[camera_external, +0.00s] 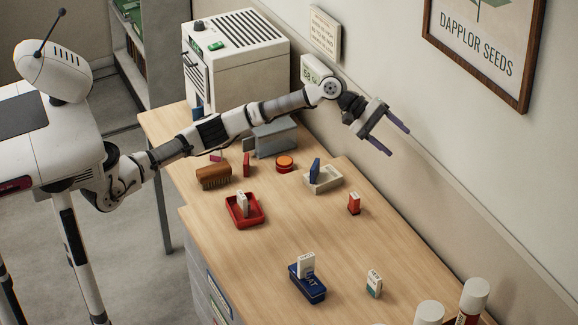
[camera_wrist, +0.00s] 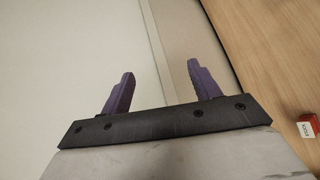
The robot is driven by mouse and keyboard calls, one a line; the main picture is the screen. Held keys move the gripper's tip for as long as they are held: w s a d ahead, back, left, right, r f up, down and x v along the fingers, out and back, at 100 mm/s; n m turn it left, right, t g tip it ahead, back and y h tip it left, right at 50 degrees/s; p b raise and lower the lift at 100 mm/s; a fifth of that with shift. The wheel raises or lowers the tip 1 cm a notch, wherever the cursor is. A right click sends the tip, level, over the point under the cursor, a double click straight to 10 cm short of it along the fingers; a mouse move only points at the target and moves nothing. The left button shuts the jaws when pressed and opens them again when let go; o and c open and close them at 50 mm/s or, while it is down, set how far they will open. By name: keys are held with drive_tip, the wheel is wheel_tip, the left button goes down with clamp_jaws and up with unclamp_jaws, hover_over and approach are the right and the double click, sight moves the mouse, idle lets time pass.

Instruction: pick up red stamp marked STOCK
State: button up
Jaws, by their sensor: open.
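A small red stamp (camera_external: 354,205) stands by itself on the wooden table, right of centre near the wall side. In the wrist view, a red stamp (camera_wrist: 309,124) with a white label shows at the right edge; it seems to be the same one, but I cannot read the label surely. Another red stamp (camera_external: 246,165) stands farther back on the table, its marking unreadable. My gripper (camera_external: 396,136) is open and empty, its purple fingers raised above the table near the wall. In the wrist view, the gripper (camera_wrist: 160,82) points toward the wall and table edge, apart from the stamp.
A beige tray (camera_external: 332,186) holds a blue stamp. A white stamp (camera_external: 373,284) and white-topped cylinders (camera_external: 474,296) stand toward the front right. The wall (camera_external: 430,125) is close beside my gripper. The table's middle is clear.

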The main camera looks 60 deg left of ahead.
drive_tip(key=s+d+r+n+t+h, duration=0.1)
drive_tip(key=d+r+n+t+h, duration=0.2)
drive_tip(key=r, duration=0.7)
drive_tip(key=d+r+n+t+h, duration=0.2)
drive_tip(key=r+n+t+h, duration=0.15)
drive_tip(key=r, duration=0.65)
drive_tip(key=a+r+n+t+y, duration=0.4)
drive_tip(key=a+n+t+y, duration=0.15)
drive_tip(key=n, duration=0.55)
drive_tip(key=a+r+n+t+y, duration=0.4)
drive_tip(key=n+t, duration=0.3)
drive_tip(key=n, duration=0.3)
drive_tip(key=w+a+f+n+g+y, duration=0.2)
drive_tip(key=a+f+n+y, duration=0.3)
drive_tip(key=n+y, duration=0.4)
drive_tip(key=w+a+f+n+g+y, duration=0.25)
drive_tip(key=a+n+y, duration=0.45)
drive_tip(key=n, duration=0.5)
drive_tip(key=n+g+h, duration=0.8)
drive_tip(key=n+g, duration=0.4)
drive_tip(key=g, duration=0.4)
approach(355, 195)
drive_tip(key=shift+m+g, duration=0.25)
drive_tip(key=p+x, duration=0.1)
drive_tip(key=x, duration=0.5)
drive_tip(key=shift+w+a+f, duration=0.1)
drive_tip(key=shift+w, duration=0.15)
drive_tip(key=shift+p+x, duration=1.25)
drive_tip(key=shift+x, duration=1.6)
drive_tip(key=c, duration=1.1)
